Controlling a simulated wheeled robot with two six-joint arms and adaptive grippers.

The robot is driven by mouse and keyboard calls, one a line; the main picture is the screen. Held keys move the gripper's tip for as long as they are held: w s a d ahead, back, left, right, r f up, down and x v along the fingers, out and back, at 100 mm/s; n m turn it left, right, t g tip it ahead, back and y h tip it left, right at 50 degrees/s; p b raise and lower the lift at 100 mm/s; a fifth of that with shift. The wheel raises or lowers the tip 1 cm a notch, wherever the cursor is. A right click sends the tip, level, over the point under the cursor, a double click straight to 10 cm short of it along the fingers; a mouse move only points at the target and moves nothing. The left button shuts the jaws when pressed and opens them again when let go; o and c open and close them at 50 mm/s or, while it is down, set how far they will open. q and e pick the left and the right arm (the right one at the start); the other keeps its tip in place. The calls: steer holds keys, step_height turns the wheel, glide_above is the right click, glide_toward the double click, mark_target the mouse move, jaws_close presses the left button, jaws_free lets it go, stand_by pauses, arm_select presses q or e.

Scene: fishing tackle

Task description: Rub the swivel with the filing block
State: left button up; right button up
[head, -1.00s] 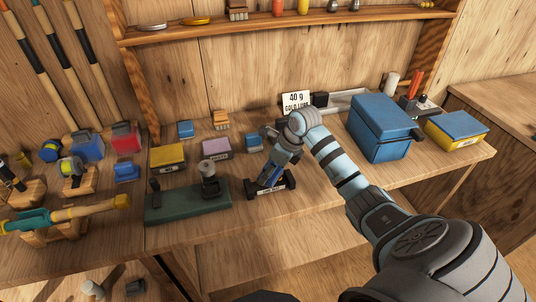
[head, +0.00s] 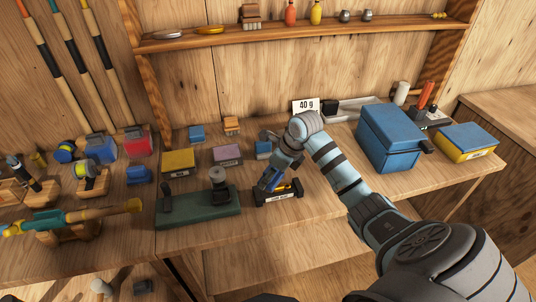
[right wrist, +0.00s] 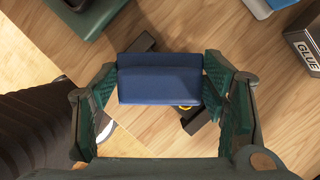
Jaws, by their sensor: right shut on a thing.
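My right gripper (head: 274,178) is shut on a dark blue filing block (right wrist: 160,80). The block lies between the green finger pads in the right wrist view and is over a small black stand with a label (head: 279,197). Part of the stand (right wrist: 196,124) shows beneath the block in the right wrist view. A small gold piece (right wrist: 185,107), likely part of the swivel, shows at the block's lower edge; the block hides the rest. I cannot tell whether block and swivel touch. My left gripper is not in view.
A green base with a post (head: 205,211) stands just left of the stand. A blue box (head: 390,140) and a yellow-and-blue box (head: 466,144) are at the right. Small blue, yellow and purple blocks sit behind. The bench front right of the stand is clear.

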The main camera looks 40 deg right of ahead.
step_height(320, 180, up, 3)
steer(key=shift+s+d+p, duration=0.1)
steer(key=shift+s+p, duration=0.05)
steer(key=shift+p, duration=0.75)
steer(key=shift+r+p, duration=1.1)
steer(key=shift+r, duration=0.25)
steer(key=shift+f, duration=0.1)
